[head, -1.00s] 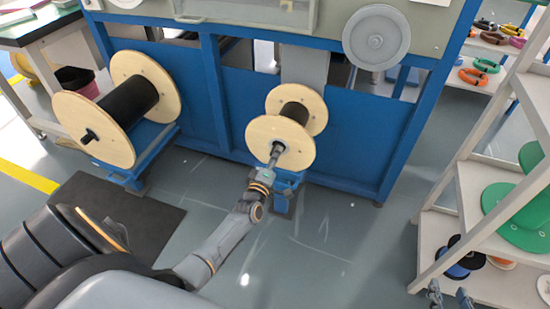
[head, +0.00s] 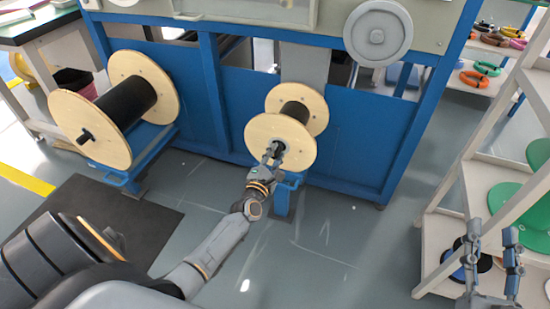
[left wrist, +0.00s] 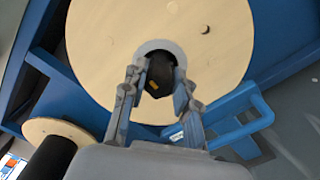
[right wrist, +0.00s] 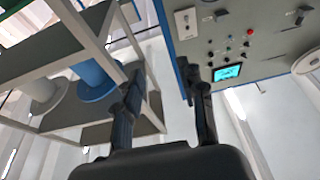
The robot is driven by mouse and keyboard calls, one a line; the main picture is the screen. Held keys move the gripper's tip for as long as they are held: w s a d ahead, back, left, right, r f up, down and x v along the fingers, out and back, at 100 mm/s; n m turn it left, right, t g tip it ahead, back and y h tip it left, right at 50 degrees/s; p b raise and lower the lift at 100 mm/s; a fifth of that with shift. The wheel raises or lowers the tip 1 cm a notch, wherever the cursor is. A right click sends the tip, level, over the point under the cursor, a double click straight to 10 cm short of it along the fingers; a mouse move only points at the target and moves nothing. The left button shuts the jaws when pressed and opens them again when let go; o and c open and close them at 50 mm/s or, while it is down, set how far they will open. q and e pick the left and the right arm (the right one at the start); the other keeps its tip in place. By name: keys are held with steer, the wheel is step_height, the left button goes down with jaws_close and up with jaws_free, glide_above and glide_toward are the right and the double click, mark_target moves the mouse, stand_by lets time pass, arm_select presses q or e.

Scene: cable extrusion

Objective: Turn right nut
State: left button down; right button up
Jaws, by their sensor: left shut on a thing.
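The right spool (head: 258,135) has pale wooden flanges and a black core, and stands against the blue machine frame. A black nut (left wrist: 160,72) sits at the hub of its near flange, inside a grey ring. My left gripper (head: 275,151) is at this hub, with its fingers on either side of the nut and shut on it. In the head view the gripper largely hides the nut. My right gripper (head: 492,230) is raised at the lower right, open and empty, away from the spool; its parted fingers also show in the right wrist view (right wrist: 165,82).
A larger left spool (head: 84,128) with a black core stands on a blue support. White shelves (head: 440,225) with green reels stand at the right, near my right gripper. A control panel (right wrist: 240,50) shows in the right wrist view. Grey floor in front is clear.

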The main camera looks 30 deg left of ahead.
arm_select(q)
steer(key=shift+n, duration=0.6)
arm_select(e)
steer(key=shift+s+r+t+y, duration=0.2)
steer(key=shift+r+t, duration=0.15)
steer(key=shift+r, duration=0.2)
steer(key=shift+s+r+t+y, duration=0.2)
steer(key=shift+r+t, duration=0.15)
steer(key=shift+r, duration=0.2)
arm_select(q)
steer(key=c, duration=1)
jaws_free()
steer(key=shift+s, duration=0.15)
steer(key=v, duration=1.1)
steer(key=shift+s+d, duration=0.2)
steer(key=shift+s, duration=0.2)
